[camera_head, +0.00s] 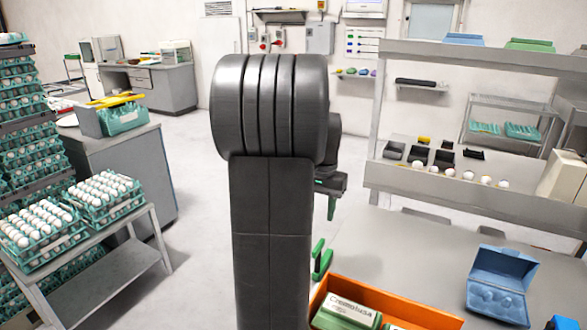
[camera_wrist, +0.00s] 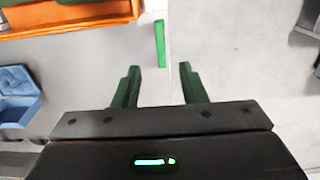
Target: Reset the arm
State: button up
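My arm rises dark and folded in the middle of the head view, hiding part of the room behind it. My gripper (camera_wrist: 159,68) shows in the wrist view with its two green fingers apart and nothing between them. It points down over the edge of the table (camera_wrist: 120,68), with pale floor to the right. In the head view my gripper (camera_head: 331,207) shows partly, just right of my arm and above the table edge. One green finger is visible there; the rest is hidden.
An orange crate (camera_head: 393,305) with cartons and an open blue egg carton (camera_head: 496,295) are on the table at front right. A green bar (camera_wrist: 160,43) lies at its edge. Shelves (camera_head: 470,190) stand right; egg trays (camera_head: 113,208) fill a cart left. The middle floor is clear.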

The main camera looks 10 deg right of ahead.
notch_tip(320, 180, down, 13)
jog(key=shift+f, duration=0.1)
dwell(0.3)
dwell(0.4)
